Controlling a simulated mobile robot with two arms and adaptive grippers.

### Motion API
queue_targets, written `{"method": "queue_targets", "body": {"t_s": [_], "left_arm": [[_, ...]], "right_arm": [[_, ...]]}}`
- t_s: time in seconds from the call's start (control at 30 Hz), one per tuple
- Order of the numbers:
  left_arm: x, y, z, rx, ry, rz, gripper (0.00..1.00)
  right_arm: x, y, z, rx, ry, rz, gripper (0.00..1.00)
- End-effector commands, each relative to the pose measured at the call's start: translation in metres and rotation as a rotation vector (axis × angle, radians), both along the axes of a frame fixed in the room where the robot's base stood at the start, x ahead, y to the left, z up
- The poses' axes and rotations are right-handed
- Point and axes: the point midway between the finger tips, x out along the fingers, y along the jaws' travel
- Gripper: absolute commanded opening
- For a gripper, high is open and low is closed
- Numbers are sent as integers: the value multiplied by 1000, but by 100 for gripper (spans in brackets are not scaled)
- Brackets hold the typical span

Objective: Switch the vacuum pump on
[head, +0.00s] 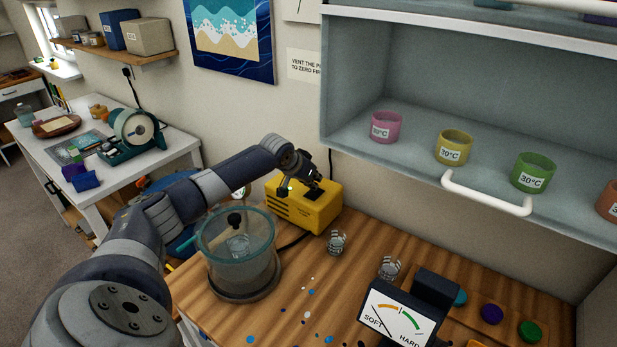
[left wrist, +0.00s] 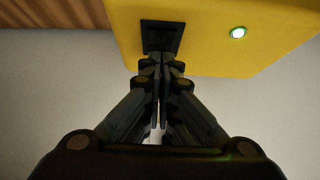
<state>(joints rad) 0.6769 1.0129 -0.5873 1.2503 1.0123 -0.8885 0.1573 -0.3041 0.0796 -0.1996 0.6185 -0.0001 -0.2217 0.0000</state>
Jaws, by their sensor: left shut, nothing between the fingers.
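The vacuum pump (head: 303,213) is a yellow box at the back of the wooden bench, near the wall. My left gripper (head: 312,181) is above it, pointing down at its top. In the left wrist view the shut, empty fingertips (left wrist: 162,62) are at the edge of a black switch (left wrist: 161,27) on the yellow pump (left wrist: 205,45). I cannot tell whether they touch it, and they hide part of it. A round lamp (left wrist: 238,32) beside the switch looks bright whitish with a green rim. My right gripper is out of view.
A clear vacuum chamber (head: 262,267) with a cup inside stands in front of the pump, under my left arm. Small cups (head: 336,243) and a hardness gauge (head: 394,320) stand to the right. A shelf (head: 405,171) with coloured cups and a white handle (head: 487,194) overhangs the bench.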

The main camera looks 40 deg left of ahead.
Motion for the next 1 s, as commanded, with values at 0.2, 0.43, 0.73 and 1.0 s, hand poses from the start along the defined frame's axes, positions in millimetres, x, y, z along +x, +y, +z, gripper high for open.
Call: {"method": "queue_targets", "body": {"t_s": [0.2,0.43,0.73,1.0], "left_arm": [[1,-2,22,-1,-1,-1,0],[1,-4,44,1,0,-2,0],[-35,-7,65,5,1,-1,0],[-64,-10,89,4,0,0,0]], "right_arm": [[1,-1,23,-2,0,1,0],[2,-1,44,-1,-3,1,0],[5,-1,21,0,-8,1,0],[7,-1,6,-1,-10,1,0]]}}
